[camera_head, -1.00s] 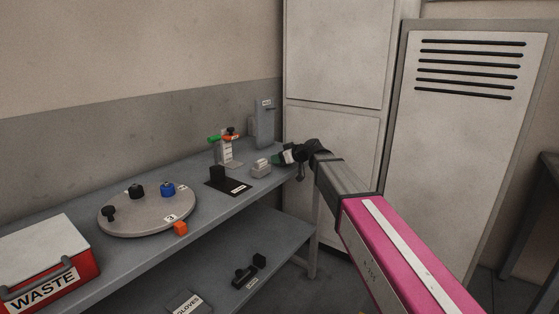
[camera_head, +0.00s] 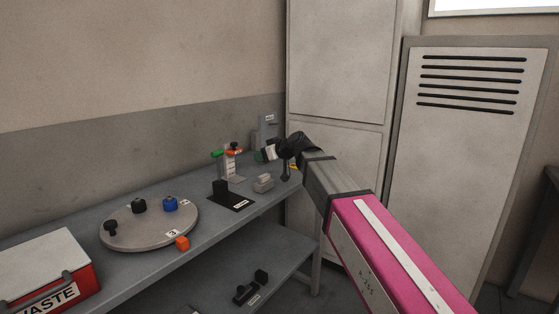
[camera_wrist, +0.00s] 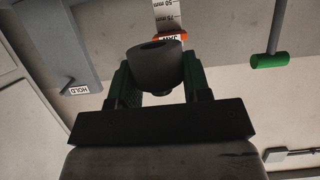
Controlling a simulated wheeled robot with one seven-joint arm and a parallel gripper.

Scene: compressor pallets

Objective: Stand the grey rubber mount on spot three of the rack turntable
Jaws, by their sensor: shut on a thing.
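The grey rubber mount (camera_wrist: 158,66) is a dark grey cylinder in the wrist view. My gripper (camera_wrist: 158,82) is shut on it, with a green finger on each side. In the head view my gripper (camera_head: 263,155) is above the bench's far right end, near the gauge; the mount cannot be made out there. The round grey turntable (camera_head: 150,232) is on the bench at left. It carries a small black part (camera_head: 110,228), a dark round part (camera_head: 138,206) and a blue part (camera_head: 170,204). The spot three label (camera_head: 172,233) shows at its front right, with nothing standing on it.
An orange cube (camera_head: 182,243) sits by the turntable's front edge. A gauge (camera_head: 230,165) with orange and green parts, a black block stand (camera_head: 220,188), a pale grey block (camera_head: 263,183) and a HOLD bracket (camera_wrist: 75,50) are near my gripper. A red WASTE bin (camera_head: 85,275) is front left.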

